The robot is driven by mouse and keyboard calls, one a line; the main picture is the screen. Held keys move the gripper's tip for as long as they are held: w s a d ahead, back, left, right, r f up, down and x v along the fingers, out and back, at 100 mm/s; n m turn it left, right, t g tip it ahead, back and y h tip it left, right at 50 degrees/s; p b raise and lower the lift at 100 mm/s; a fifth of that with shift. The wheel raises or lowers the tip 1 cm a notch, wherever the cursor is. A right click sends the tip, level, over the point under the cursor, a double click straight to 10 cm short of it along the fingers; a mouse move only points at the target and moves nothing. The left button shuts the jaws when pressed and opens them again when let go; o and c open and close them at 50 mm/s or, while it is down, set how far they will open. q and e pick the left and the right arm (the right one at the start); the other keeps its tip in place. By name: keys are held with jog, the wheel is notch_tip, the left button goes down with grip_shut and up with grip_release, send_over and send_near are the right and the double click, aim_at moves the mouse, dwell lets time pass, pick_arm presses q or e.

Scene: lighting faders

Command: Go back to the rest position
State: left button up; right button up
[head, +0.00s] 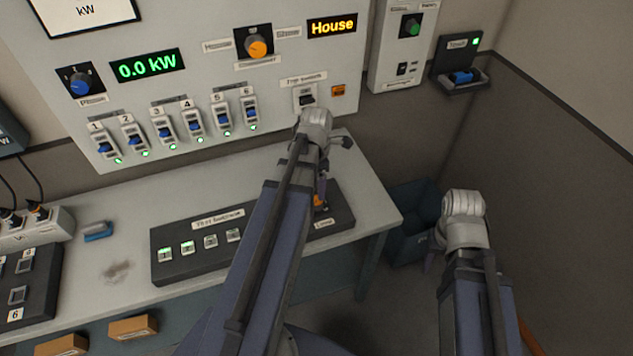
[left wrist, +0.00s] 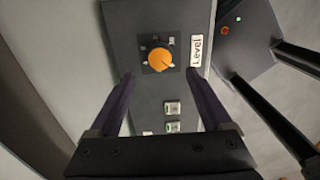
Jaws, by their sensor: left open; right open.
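My left gripper (left wrist: 160,74) is open, its two dark purple fingers spread either side of an orange knob (left wrist: 159,59) in the left wrist view. The knob sits on a dark panel by a "Level" label (left wrist: 196,51). No contact shows, and I cannot tell the height of the fingers above the panel. In the head view my left arm hides much of this gripper and most of the knob (head: 320,202). My right gripper (head: 430,262) is open and empty, low at the right, beside the desk's right end; its fingers show only in part.
The grey desk (head: 120,225) carries a dark button box (head: 180,267) and a blue item (head: 98,232). Behind stands the wall panel (head: 200,88) with several blue-handled faders. A blue bin (head: 405,210) stands on the floor near my right gripper.

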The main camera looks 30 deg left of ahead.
dwell(0.3)
pick_arm(q)
jog(key=s+d+m, duration=0.4)
jog(key=d+m, duration=0.8)
jog(key=m, duration=0.4)
jog(key=s+d+m+y, duration=0.1)
jog(key=s+d+m, duration=0.3)
jog(key=d+m, duration=0.9)
jog(key=m, duration=0.2)
jog(key=shift+d+m, duration=0.2)
jog(key=shift+m, duration=0.2)
jog(key=shift+c, duration=0.4)
